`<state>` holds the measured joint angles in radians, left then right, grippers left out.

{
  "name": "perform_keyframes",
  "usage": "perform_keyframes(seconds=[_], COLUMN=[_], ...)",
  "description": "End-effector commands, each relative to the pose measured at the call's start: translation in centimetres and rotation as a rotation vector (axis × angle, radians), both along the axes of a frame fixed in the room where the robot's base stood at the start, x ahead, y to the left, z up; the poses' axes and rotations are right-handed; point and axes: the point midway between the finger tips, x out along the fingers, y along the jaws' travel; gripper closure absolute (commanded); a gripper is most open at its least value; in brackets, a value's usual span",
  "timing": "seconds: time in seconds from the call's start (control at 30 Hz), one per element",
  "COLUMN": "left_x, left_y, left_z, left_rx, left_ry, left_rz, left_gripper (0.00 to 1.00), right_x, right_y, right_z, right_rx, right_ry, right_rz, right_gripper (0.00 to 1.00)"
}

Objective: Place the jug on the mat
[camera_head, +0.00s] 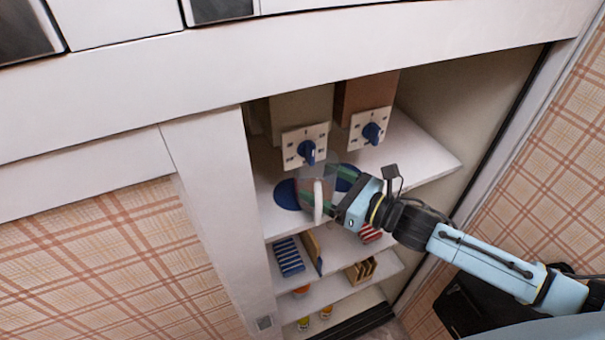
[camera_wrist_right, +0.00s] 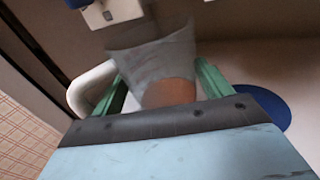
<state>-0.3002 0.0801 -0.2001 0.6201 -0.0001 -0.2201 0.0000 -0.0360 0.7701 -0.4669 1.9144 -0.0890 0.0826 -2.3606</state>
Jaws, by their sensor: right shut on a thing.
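A translucent grey jug (camera_head: 318,176) with a white handle is in front of the upper shelf of the open cabinet. My right gripper (camera_head: 340,202) is shut on the jug. In the right wrist view the jug (camera_wrist_right: 160,62) sits between the green fingers, with its white handle (camera_wrist_right: 88,88) at the left and something brown showing through it. A round blue mat (camera_head: 285,195) lies flat on the shelf, left of the jug; it also shows at the right of the wrist view (camera_wrist_right: 272,108). Another blue patch (camera_head: 347,174) shows behind the gripper; whether it is the same mat is unclear.
Two boxes with blue dials, a left one (camera_head: 304,147) and a right one (camera_head: 370,128), stand behind the jug. The upper shelf (camera_head: 425,160) is bare at right. Lower shelves hold a blue rack (camera_head: 288,256) and a wooden rack (camera_head: 361,270). A white post (camera_head: 212,220) borders the cabinet's left.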

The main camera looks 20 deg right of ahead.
Motion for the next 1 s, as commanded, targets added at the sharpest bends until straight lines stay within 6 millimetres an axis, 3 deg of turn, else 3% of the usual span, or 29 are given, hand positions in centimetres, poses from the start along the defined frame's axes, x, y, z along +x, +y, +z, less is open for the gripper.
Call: perform_keyframes(seconds=[0.6,0.73,1.0], left_x=[0.0,0.0,0.0], left_y=[0.0,0.0,0.0], left_z=[1.1,1.3,1.3], left_rx=[0.000,0.000,0.000], left_ry=[0.000,0.000,0.000], left_rz=[0.000,0.000,0.000], left_gripper=[0.64,0.64,0.64], right_x=[4.7,4.5,4.5], right_y=[3.4,3.3,3.3], right_z=[0.2,-1.0,-1.5], right_rx=[0.001,0.001,0.001], right_ry=[-0.003,0.002,-0.002], right_rz=[0.001,0.000,0.002], right_gripper=[0.50,0.50,0.50])
